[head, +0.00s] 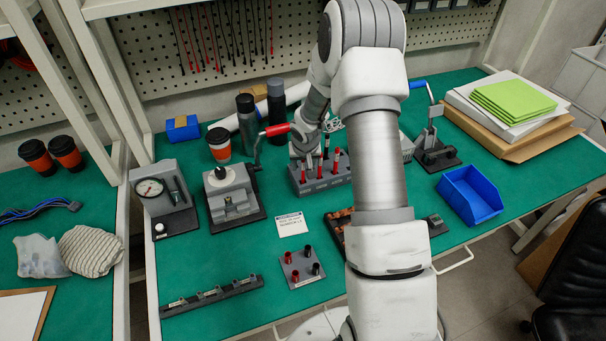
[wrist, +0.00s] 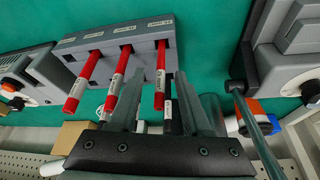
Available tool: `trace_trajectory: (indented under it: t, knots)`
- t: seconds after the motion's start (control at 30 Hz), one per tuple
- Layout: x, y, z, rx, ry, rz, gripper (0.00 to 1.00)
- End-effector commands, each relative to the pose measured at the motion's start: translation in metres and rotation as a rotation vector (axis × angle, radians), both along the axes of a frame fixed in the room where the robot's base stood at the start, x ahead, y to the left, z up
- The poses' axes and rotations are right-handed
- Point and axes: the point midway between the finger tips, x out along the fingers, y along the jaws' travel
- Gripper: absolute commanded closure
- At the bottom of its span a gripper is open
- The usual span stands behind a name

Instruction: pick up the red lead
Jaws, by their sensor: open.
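Several red leads with white bands show with a grey rack. In the wrist view three red leads, left (wrist: 88,82), middle (wrist: 117,80) and right (wrist: 160,70), stick out of the labelled slots of the rack (wrist: 75,45). In the head view the rack (head: 325,186) stands on the green bench, with red leads (head: 336,160) upright in it. My gripper (wrist: 162,88) is open. Its fingers lie on either side of the right lead's line in the wrist view; contact is not visible. A black lead (wrist: 168,108) shows behind, between the fingers. In the head view my arm hides the fingertips.
A grey press with a red-handled lever (head: 275,130) stands left of the rack. A blue bin (head: 470,195) is to the right. A small plate with red and black posts (head: 302,267) and a clamp strip (head: 212,296) lie in front.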

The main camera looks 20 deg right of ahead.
Motion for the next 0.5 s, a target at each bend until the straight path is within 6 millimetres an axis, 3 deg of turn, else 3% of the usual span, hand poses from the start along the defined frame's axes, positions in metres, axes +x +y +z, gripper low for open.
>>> trace_trajectory:
  t: [0.2,0.47,0.5]
  knots:
    - [0.0004,0.0000,-0.0005,0.000,0.000,0.000,0.52]
    - [0.0004,0.0000,-0.0003,0.000,0.000,0.000,0.99]
    - [0.0004,0.0000,-0.0003,0.000,0.000,0.000,1.00]
